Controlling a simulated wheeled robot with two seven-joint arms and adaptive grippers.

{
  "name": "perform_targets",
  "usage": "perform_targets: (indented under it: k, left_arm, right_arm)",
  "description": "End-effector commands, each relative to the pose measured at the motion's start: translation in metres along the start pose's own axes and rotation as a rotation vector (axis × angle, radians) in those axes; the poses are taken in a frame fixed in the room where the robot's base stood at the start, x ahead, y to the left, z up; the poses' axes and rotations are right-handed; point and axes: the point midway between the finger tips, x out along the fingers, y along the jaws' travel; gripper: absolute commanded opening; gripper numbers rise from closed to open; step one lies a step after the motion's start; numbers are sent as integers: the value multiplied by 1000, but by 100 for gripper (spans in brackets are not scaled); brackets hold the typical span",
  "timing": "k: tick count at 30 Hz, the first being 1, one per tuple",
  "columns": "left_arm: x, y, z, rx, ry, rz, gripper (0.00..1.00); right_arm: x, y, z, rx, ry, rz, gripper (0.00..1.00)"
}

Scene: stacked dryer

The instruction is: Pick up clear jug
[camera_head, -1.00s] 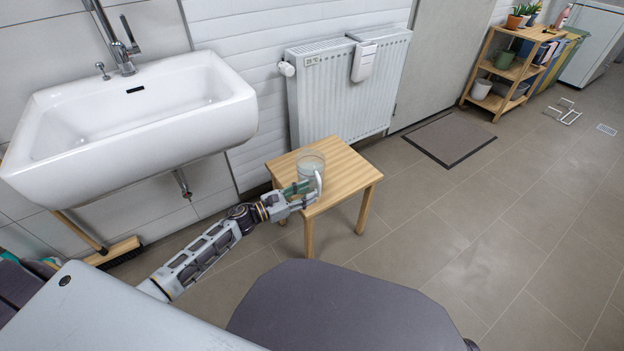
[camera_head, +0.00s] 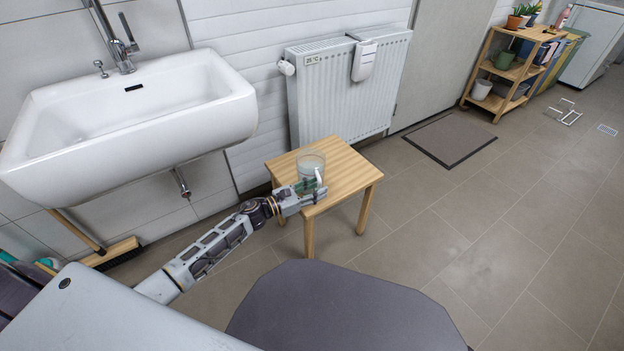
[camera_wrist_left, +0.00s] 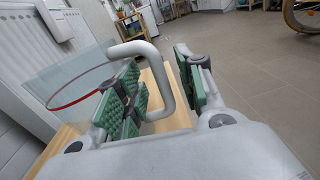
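The clear jug (camera_head: 311,162) stands upright on the small wooden table, its light grey handle toward my left gripper (camera_head: 312,191). In the left wrist view, the jug (camera_wrist_left: 75,80) shows at the left with a red line around it. Its handle (camera_wrist_left: 163,85) lies between the two green-padded fingers of my left gripper (camera_wrist_left: 165,85). The left finger is on the jug side of the handle and the other finger is outside it. The gripper looks open, with a gap by the handle. My right gripper is not in view.
The wooden table (camera_head: 348,166) stands in front of a white radiator (camera_head: 345,95). A white sink (camera_head: 130,115) hangs at the left. A wooden shelf (camera_head: 515,72) with pots and a grey mat (camera_head: 448,138) are farther right.

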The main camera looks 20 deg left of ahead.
Motion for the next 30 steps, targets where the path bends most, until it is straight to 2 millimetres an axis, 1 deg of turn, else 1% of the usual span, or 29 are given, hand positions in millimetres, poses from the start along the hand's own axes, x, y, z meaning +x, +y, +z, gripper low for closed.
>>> perform_targets:
  k: [3, 6, 22, 23, 30]
  left_arm:
    - [9, 0, 0, 1, -1, -1, 38]
    - [13, 0, 0, 0, 0, -1, 38]
    - [15, 0, 0, 0, 0, 0, 38]
    - [15, 0, 0, 0, 0, 0, 35]
    - [15, 0, 0, -1, 0, 0, 4]
  right_arm:
    - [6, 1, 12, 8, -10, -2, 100]
    - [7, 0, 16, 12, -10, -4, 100]
    - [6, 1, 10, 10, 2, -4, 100]
    - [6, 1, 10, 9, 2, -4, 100]
    - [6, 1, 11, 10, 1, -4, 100]
